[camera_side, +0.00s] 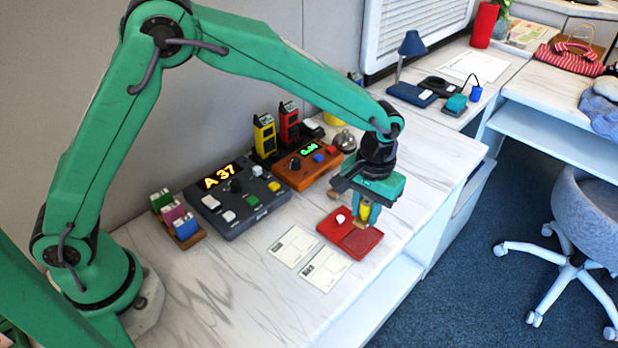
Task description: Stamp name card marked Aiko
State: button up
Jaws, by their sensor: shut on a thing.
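Two white name cards lie side by side on the marble desk: a left card (293,246) and a right card (325,269). Their print is too small to read, so I cannot tell which is marked Aiko. A red ink pad case (330,230) lies open just behind them. It has a darker pad (361,243) at right and a small white knob (341,218) at left. My gripper (363,208) points down over the case, shut on a small yellow stamp (363,212). The stamp is above or on the darker pad; contact is unclear.
A grey console (237,196) reading "A 37" and an orange box (307,166) stand behind the cards. A silver bell (344,141) is near my gripper. A wooden rack (190,238) stands left.

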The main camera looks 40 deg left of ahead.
jog(key=shift+r, duration=1.05)
jog(key=shift+s, duration=0.1)
send_over(326, 267)
jog(key=f, duration=0.1)
jog(key=shift+f, duration=0.25)
jog(key=shift+f, duration=2.8)
jog(key=shift+f, duration=0.55)
dwell(0.4)
notch_tip(326, 267, up, 7)
dwell(1.1)
